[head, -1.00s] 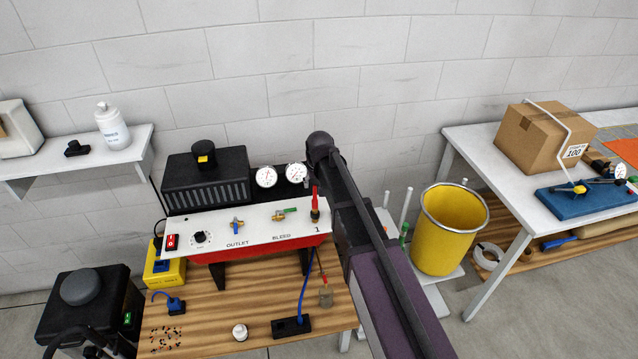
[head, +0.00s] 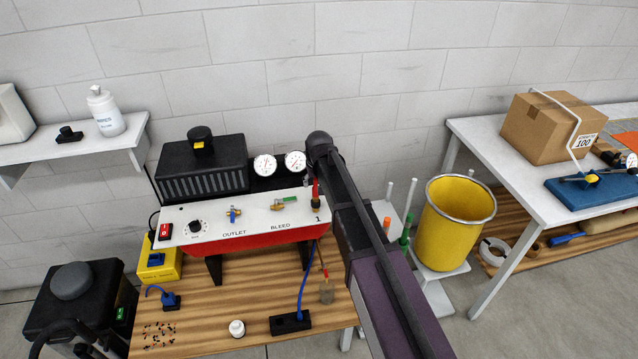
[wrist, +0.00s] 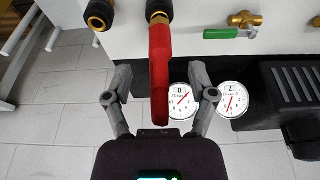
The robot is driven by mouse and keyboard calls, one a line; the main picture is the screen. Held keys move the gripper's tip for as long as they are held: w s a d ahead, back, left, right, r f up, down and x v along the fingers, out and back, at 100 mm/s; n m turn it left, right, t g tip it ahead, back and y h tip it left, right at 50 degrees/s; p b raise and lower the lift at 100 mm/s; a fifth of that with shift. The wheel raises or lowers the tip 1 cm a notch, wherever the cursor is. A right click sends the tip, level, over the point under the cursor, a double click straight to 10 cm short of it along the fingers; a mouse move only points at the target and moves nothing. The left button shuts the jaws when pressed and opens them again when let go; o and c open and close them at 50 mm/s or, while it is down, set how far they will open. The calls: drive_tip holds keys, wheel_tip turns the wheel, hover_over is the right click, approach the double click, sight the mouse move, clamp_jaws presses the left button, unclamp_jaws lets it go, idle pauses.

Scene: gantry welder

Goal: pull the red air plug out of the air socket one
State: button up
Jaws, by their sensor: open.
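The red air plug (head: 316,188) stands in the brass air socket one (head: 316,204), above the printed "1" at the right end of the white panel. In the wrist view the red plug (wrist: 160,70) runs down the picture from a black and brass fitting (wrist: 158,10). My gripper (wrist: 160,75) is open, with one finger on each side of the plug. A gap shows between each finger and the plug in that view. In the head view my arm's end is just right of the plug, and the fingers are mostly hidden.
Two gauges (head: 264,165) and a black ribbed box (head: 203,170) stand behind the panel. A green-handled valve (head: 283,203) and a blue-handled valve (head: 234,215) are to the plug's left. A second fitting (wrist: 100,14) is beside the plug in the wrist view. A yellow bin (head: 455,225) stands right.

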sight(315, 186)
drive_tip(key=shift+b+x, duration=1.55)
drive_tip(key=shift+x, duration=0.35)
clamp_jaws()
drive_tip(key=shift+s+r+p, duration=0.1)
drive_tip(key=shift+r+p, duration=0.4)
